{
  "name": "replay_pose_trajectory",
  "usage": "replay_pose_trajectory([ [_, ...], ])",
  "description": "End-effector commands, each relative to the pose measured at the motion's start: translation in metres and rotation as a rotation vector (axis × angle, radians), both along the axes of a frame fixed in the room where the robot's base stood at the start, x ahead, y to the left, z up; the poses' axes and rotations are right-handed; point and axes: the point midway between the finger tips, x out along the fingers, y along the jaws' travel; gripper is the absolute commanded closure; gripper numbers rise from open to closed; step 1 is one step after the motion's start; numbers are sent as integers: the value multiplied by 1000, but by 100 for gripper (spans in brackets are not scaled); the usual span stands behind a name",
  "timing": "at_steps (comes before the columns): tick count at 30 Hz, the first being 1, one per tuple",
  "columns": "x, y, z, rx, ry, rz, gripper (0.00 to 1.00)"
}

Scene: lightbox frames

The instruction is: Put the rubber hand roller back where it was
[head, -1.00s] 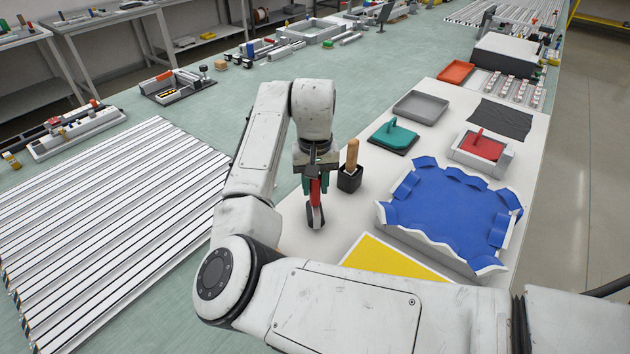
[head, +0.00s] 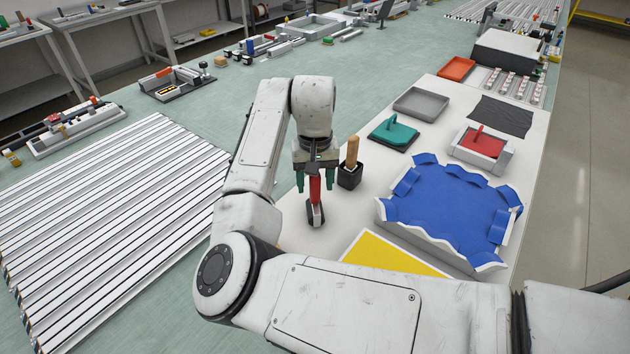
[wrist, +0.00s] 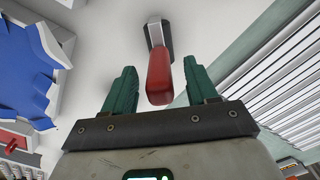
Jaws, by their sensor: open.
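The rubber hand roller (head: 315,192) has a red handle and a dark roller end. It stands handle up on the white board (head: 290,240), just left of a black holder with a wooden handle. My gripper (head: 315,186) is open above it, with one green finger on each side of the red handle. In the wrist view the red handle (wrist: 160,78) lies between the spread fingers of my gripper (wrist: 160,68), with a gap on both sides. The roller end rests against the white surface.
The black holder (head: 349,178) with a wooden handle stands close on the right of my gripper. A yellow sheet (head: 390,256) and a blue-lined tray (head: 450,210) lie further right. A teal-handled tool (head: 395,133) and grey tray (head: 421,103) are behind. White slats (head: 100,220) lie left.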

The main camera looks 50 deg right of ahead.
Motion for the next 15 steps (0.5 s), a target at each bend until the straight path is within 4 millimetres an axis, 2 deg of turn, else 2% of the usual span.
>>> replay_pose_trajectory([
  [5, 0, 0, 24, -2, -2, -1, 42],
  [15, 1, 0, 93, -1, -4, -1, 42],
])
